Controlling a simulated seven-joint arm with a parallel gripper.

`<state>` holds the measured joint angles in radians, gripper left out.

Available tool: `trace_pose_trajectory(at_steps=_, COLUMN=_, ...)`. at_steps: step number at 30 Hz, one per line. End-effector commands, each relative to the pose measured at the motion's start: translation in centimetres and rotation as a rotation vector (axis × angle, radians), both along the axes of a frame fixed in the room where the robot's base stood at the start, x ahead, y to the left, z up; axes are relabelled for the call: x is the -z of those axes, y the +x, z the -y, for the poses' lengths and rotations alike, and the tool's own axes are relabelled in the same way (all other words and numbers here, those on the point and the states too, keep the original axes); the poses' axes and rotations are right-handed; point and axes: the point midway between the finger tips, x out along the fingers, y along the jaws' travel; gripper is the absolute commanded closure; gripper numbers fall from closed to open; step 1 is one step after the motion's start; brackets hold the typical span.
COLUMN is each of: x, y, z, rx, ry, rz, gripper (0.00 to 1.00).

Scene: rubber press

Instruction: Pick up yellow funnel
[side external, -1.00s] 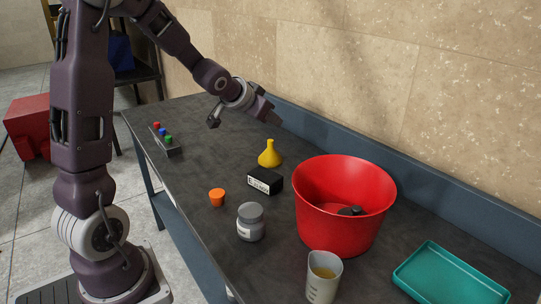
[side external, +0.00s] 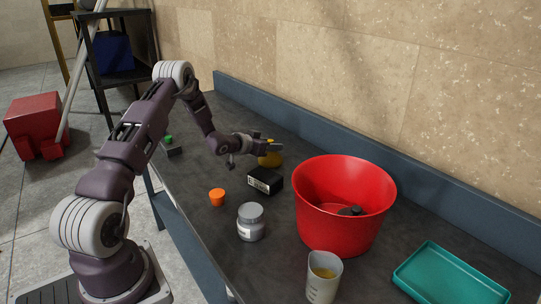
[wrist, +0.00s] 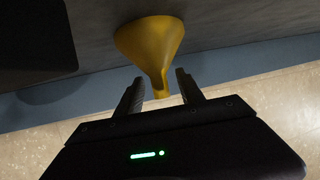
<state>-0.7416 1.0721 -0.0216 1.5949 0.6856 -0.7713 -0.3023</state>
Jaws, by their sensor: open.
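The yellow funnel (side external: 270,160) stands spout up on the dark bench, behind the black box, and is partly hidden by my gripper (side external: 266,147). In the wrist view the funnel (wrist: 150,42) has its wide end away from me and its spout toward me. My gripper (wrist: 160,80) is open there, with one finger on each side of the spout. I cannot tell whether either finger touches it.
A black box (side external: 265,180) with a white label stands just in front of the funnel. A red bucket (side external: 340,230), orange piece (side external: 217,197), grey-lidded jar (side external: 250,222), beaker (side external: 323,278) and teal tray (side external: 450,278) are nearby. A blue-grey ledge (side external: 300,133) runs along the wall.

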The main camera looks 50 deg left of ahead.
Motion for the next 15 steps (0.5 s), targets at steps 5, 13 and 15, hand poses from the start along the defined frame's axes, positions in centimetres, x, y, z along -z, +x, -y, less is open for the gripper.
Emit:
trace_pose_trajectory(at_steps=5, x=-0.03, y=-0.03, z=0.01, rx=0.000, ry=0.000, rz=0.000, gripper=0.73)
trace_pose_trajectory(at_steps=13, x=-0.06, y=-0.04, z=0.01, rx=0.000, ry=0.000, rz=0.000, gripper=1.00)
trace_pose_trajectory(at_steps=15, x=-0.06, y=-0.04, z=0.01, rx=0.000, ry=0.000, rz=0.000, gripper=1.00)
